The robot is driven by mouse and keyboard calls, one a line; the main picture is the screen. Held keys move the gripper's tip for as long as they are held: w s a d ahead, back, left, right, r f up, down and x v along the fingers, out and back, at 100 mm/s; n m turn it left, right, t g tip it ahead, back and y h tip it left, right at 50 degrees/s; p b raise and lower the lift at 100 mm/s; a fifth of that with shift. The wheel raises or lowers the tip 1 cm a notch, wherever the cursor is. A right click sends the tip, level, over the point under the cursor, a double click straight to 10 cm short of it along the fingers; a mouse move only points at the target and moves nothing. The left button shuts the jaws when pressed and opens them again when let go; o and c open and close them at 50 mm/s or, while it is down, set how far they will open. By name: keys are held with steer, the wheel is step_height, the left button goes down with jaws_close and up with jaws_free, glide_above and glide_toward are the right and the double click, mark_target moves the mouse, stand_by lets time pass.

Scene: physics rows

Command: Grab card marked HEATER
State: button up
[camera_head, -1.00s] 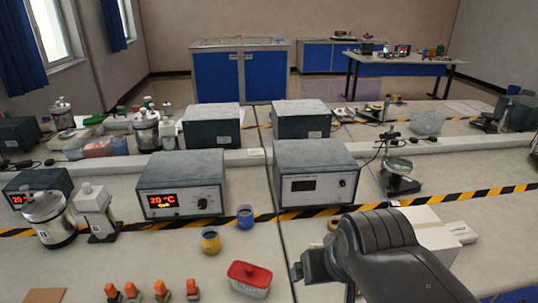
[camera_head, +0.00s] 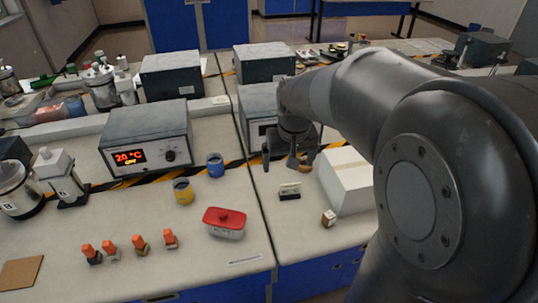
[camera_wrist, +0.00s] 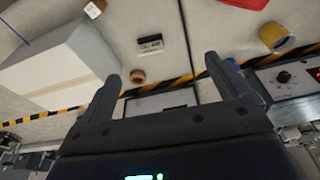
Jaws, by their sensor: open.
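A small upright card with a dark base (camera_head: 289,190) stands on the right bench. It also shows in the wrist view as a card with dark lettering (camera_wrist: 149,44), too small to read surely. A flat white strip with print (camera_head: 245,260) lies near the front edge of the left bench; its text is unreadable. I cannot tell which, if either, reads HEATER. My gripper (camera_head: 281,160) is open and empty, above the right bench behind the upright card. In the wrist view the fingers (camera_wrist: 162,70) are apart, with the card beyond them.
A white box (camera_head: 346,180), a brown tape roll (camera_wrist: 137,77) and a small brown-white box (camera_head: 328,218) are near the gripper. The display unit (camera_head: 147,140) reads 20 °C.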

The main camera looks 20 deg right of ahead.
steer(key=g, duration=0.2)
glide_above(290, 194)
step_height(290, 194, down, 12)
steer(key=f, duration=1.1)
steer(key=shift+w, duration=0.2)
steer(key=shift+c, duration=0.4)
steer(key=c, duration=1)
steer(key=shift+r, duration=0.1)
